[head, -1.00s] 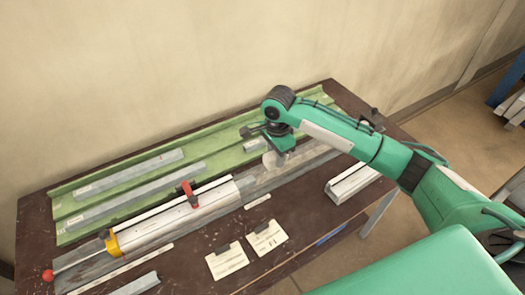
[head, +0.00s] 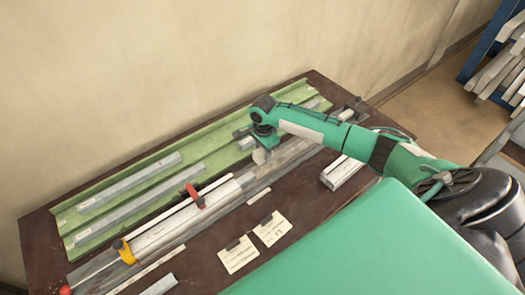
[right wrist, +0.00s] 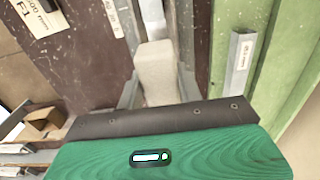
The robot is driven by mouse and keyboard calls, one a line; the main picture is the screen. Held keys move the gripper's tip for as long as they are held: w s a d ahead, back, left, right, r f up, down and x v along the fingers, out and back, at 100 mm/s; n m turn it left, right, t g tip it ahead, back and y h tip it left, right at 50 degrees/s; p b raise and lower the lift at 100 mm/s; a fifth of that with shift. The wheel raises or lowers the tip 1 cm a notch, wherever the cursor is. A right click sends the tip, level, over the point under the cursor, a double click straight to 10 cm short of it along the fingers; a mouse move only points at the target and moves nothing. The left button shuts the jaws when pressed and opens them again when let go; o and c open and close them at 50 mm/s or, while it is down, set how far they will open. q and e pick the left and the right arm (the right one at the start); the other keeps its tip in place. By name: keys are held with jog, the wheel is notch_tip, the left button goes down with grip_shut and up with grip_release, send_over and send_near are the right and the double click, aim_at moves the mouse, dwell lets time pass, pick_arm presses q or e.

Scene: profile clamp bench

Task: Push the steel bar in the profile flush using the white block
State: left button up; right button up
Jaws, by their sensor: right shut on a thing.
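The pale profile (head: 160,232) lies in the clamp fixture along the bench, under a red-handled clamp (head: 195,196). My right gripper (head: 260,150) is above the fixture's track, beyond the profile's right end. It is shut on the white block (head: 261,157), which also shows between the fingers in the right wrist view (right wrist: 155,72). In that view a pale bar-like end (right wrist: 152,12) lies just ahead of the block; I cannot tell whether it is the profile or the steel bar, or whether it touches. My left gripper is out of view.
Grey bars (head: 130,182) lie in a green tray (head: 100,190) behind the fixture. A yellow stop (head: 126,252) and red knob (head: 65,290) are at its left end. Paper cards (head: 272,228) and another profile piece (head: 341,172) lie on the dark bench (head: 300,200).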

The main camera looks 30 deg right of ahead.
aim_at(249, 177)
notch_tip(249, 177, down, 4)
jog(key=b, duration=0.4)
jog(key=shift+r, duration=0.1)
jog(key=shift+f+p, duration=0.25)
jog(key=shift+p, duration=0.3)
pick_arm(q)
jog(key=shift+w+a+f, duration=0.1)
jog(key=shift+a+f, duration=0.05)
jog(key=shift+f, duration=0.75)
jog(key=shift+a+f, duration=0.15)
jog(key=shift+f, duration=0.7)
pick_arm(e)
jog(key=shift+f, duration=0.95)
